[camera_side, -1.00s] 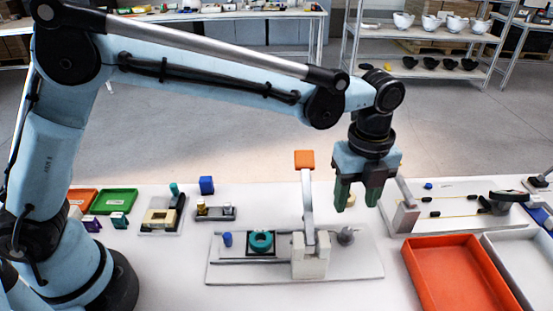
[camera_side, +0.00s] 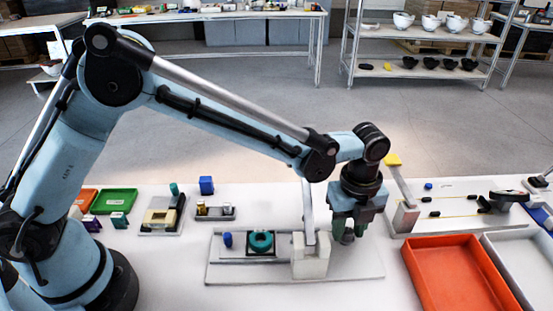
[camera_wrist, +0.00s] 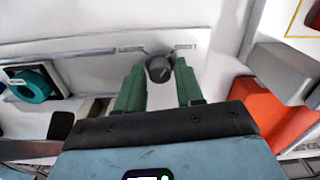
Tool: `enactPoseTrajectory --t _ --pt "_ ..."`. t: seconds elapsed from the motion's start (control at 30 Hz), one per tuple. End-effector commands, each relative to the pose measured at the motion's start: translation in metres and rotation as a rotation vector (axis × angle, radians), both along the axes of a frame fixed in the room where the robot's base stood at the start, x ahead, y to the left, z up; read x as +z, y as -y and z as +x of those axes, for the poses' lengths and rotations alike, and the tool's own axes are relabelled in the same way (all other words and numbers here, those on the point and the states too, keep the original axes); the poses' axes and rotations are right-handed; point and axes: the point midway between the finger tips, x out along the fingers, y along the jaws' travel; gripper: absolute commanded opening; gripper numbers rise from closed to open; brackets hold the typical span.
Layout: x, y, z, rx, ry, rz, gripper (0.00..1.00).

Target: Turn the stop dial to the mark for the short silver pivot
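The stop dial is a dark grey round knob (camera_wrist: 159,68) with a faint pointer line, on the white fixture plate (camera_side: 225,272). In the side view the dial (camera_side: 347,239) is mostly hidden by my gripper. My gripper (camera_wrist: 160,64) points down, its green fingers on either side of the dial; it looks open, with small gaps to the knob. Two small pale marks, a left mark (camera_wrist: 130,48) and a right mark (camera_wrist: 185,46), lie beyond the dial; their print is unreadable.
A white block with an upright lever (camera_side: 308,262) stands just left of my gripper. A teal ring (camera_side: 261,241) and blue peg (camera_side: 228,239) are on the same plate. A yellow-tipped lever (camera_side: 402,190) stands behind right. An orange tray (camera_side: 408,262) lies right.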

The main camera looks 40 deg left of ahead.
Motion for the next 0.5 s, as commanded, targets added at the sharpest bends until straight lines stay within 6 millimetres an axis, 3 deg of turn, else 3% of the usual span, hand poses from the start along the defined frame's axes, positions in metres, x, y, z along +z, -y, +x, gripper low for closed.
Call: enactPoseTrajectory --t 0.03,0.23,0.5 --pt "0.0002 0.0000 0.0000 0.000 0.000 0.000 0.28" --pt "0.0003 0.0000 0.0000 0.000 0.000 0.000 0.00" --pt "0.0004 0.0001 0.0001 0.030 0.000 0.000 0.00"
